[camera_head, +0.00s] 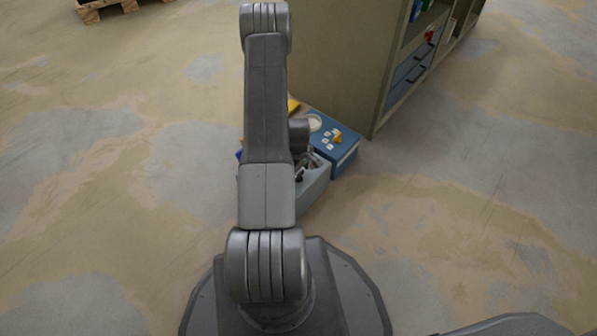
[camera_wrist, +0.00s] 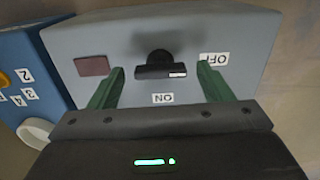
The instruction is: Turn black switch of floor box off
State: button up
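The grey floor box (camera_wrist: 225,30) fills the upper part of the wrist view. Its black switch (camera_wrist: 155,70) is a bar lying across the picture, with a white mark at its right end. An upside-down OFF label (camera_wrist: 213,59) is to its right and an ON label (camera_wrist: 163,98) is below it. My gripper (camera_wrist: 160,69) is open, with one green finger on each side of the switch and a gap at both sides. In the head view the grey box (camera_head: 313,190) is partly hidden by my arm.
A blue box (camera_head: 343,152) with numbered labels stands beside the grey box; it also shows in the wrist view (camera_wrist: 38,55). A cabinet (camera_head: 335,65) with shelves and drawers stands behind. Open floor (camera_head: 470,215) lies to the right, and a pallet (camera_head: 105,8) is far left.

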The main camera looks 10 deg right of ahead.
aim_at(299, 174)
notch_tip(299, 174, up, 14)
jog(key=p, duration=0.5)
jog(key=shift+f, duration=0.15)
notch_tip(299, 174, down, 14)
jog(key=b, duration=0.5)
dwell(0.4)
